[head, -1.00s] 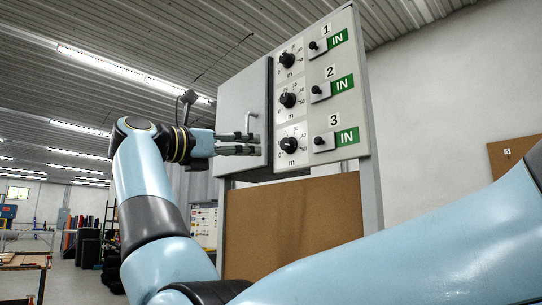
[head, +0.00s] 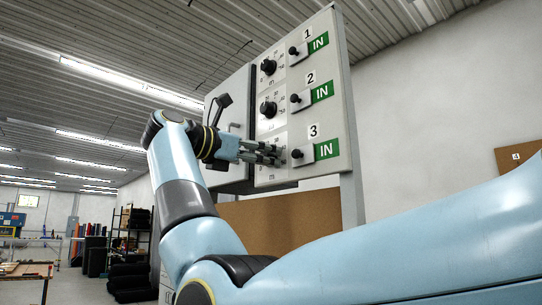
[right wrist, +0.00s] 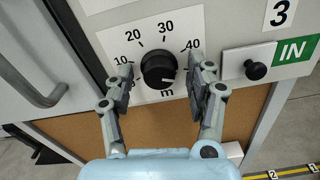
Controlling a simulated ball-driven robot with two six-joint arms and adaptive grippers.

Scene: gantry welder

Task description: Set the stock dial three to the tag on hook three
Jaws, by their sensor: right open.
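Stock dial three is a black round knob (right wrist: 158,68) on a white scale plate with 10, 20, 30, 40 and "m", in the right wrist view. A light mark seems to show at its lower right; its exact reading is unclear. My right gripper (right wrist: 161,72) is open, one finger on each side of the knob, with apparent gaps between. In the head view my right gripper (head: 279,153) is at the panel's third row and hides the dial. The tag on hook three is not visible in these frames. My left gripper is not in view.
The grey panel (head: 335,85) carries dial one (head: 268,67) and dial two (head: 268,109) above. The row-three plunger (right wrist: 255,70) and green IN label (right wrist: 292,51) are right of dial three. A door handle (right wrist: 35,85) is at left. A brown board (head: 516,156) marked 4 hangs at right.

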